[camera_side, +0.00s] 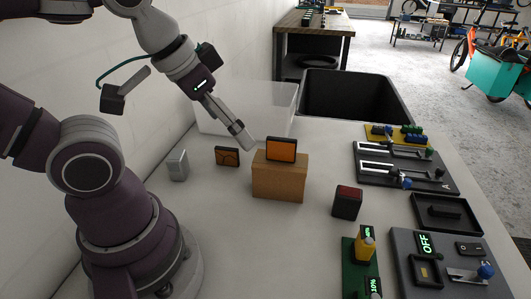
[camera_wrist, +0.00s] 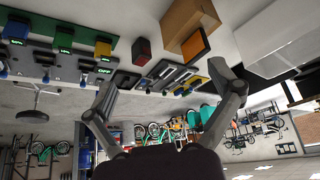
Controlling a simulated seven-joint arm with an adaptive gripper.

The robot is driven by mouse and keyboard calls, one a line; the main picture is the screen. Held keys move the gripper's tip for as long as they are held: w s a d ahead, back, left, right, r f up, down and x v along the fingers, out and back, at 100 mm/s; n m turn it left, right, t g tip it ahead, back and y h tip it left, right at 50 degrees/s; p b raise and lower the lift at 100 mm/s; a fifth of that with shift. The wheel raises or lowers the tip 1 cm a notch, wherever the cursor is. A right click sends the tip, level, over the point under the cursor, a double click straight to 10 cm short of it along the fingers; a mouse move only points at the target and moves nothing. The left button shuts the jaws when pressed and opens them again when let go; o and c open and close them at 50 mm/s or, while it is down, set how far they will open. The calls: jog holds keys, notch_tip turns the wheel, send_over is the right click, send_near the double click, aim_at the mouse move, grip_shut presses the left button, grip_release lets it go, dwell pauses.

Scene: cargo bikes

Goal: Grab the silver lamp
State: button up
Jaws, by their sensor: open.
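A small silver block-shaped lamp (camera_side: 177,165) stands upright on the pale table in the side view, at the left near my arm's base. My gripper (camera_side: 240,137) is above the table, to the right of the silver lamp and higher, near the cardboard box. Its fingers are apart and empty in the wrist view (camera_wrist: 162,75). The silver lamp does not show in the wrist view, which looks out past the table to the room.
A cardboard box (camera_side: 278,182) carries an orange-faced lamp (camera_side: 281,149). Another orange-faced lamp (camera_side: 227,156) stands between it and the silver lamp. A red-topped block (camera_side: 347,203), switch panels (camera_side: 425,265), a clear bin (camera_side: 215,122) and a black bin (camera_side: 355,82) are around.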

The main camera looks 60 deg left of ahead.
jog(key=c, duration=0.3)
jog(key=shift+c, duration=0.2)
jog(key=n+g, duration=0.5)
jog(key=n, duration=0.6)
send_over(179, 166)
jog(key=w+a, duration=0.2)
notch_tip(179, 166, down, 9)
jog(key=shift+s+a+f+g, duration=0.15)
jog(key=shift+s+a+f, duration=0.15)
jog(key=shift+f, duration=0.3)
jog(key=shift+s+a+f+g, duration=0.15)
jog(key=shift+s+f, duration=0.2)
jog(key=shift+f, duration=0.25)
notch_tip(179, 166, down, 9)
jog(key=shift+s+f, duration=0.15)
jog(key=shift+f, duration=0.05)
